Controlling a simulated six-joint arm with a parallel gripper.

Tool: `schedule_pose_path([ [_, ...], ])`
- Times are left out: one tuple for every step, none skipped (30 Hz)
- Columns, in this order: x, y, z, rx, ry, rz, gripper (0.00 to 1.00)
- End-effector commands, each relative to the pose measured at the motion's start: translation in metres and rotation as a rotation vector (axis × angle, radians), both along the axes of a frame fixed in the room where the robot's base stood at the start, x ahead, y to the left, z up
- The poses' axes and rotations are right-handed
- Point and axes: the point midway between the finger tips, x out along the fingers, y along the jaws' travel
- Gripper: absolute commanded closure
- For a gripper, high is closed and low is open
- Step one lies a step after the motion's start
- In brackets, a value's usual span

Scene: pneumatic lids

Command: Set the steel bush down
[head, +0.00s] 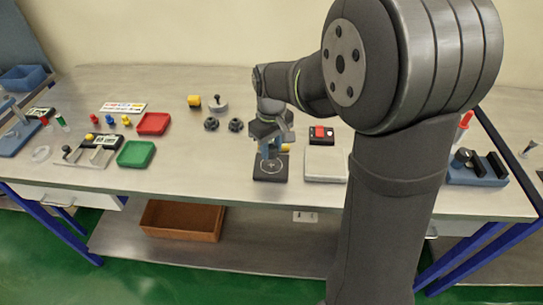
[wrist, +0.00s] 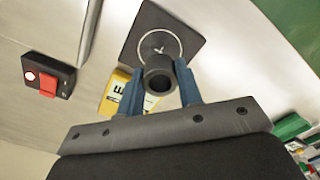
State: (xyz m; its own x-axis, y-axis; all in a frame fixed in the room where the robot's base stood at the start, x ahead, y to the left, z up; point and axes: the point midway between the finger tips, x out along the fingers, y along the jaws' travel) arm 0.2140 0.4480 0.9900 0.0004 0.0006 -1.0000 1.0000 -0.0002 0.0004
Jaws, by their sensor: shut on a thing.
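My gripper (head: 270,152) is over a dark square pad (head: 262,179) near the front of the bench. In the wrist view the blue fingers of my gripper (wrist: 158,84) are shut on the steel bush (wrist: 159,71), a short dark grey tube with its open end facing the camera. The pad (wrist: 186,24) shows behind it, with a thin white ring and a small mark. The bush overlaps the lower edge of the ring in the picture. I cannot tell whether the bush touches the pad. In the head view the bush is not clearly visible.
A yellow labelled block (wrist: 118,86) lies close by the pad. A pale box (head: 325,165) and a red switch on a black base (head: 321,134) stand to the right. Two dark knobs (head: 235,125) lie behind. The bench left of the pad is clear up to the green tray (head: 136,154).

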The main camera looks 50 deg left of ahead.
Motion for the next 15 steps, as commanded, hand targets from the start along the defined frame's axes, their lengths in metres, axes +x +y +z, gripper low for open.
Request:
schedule_pose_path([
  [0.0, 0.0, -0.004, -0.001, 0.001, 0.0, 0.94],
  [0.0, 0.0, -0.008, -0.002, 0.001, 0.0, 0.94],
  [0.0, 0.0, -0.013, -0.003, 0.001, 0.0, 0.94],
  [0.0, -0.001, -0.018, -0.003, 0.001, 0.0, 0.94],
  [0.0, -0.001, -0.023, -0.004, 0.002, 0.0, 0.94],
  [0.0, -0.001, -0.029, -0.005, 0.002, 0.0, 0.94],
  [0.0, -0.001, -0.033, -0.003, 0.001, 0.0, 0.94],
  [0.0, -0.001, -0.036, -0.002, 0.001, 0.0, 0.94],
  [0.0, 0.0, -0.038, -0.002, 0.001, 0.0, 0.94],
  [0.0, 0.0, -0.039, -0.001, 0.0, 0.0, 0.94],
  [0.0, 0.0, -0.038, 0.0, 0.0, 0.0, 0.94],
  [0.0, 0.0, -0.038, 0.0, 0.0, 0.0, 0.94],
  [0.0, 0.0, -0.038, 0.0, 0.0, 0.0, 0.94],
  [0.0, 0.0, -0.038, 0.0, 0.0, 0.0, 0.94],
  [0.0, 0.0, -0.038, 0.0, 0.0, 0.0, 0.94],
])
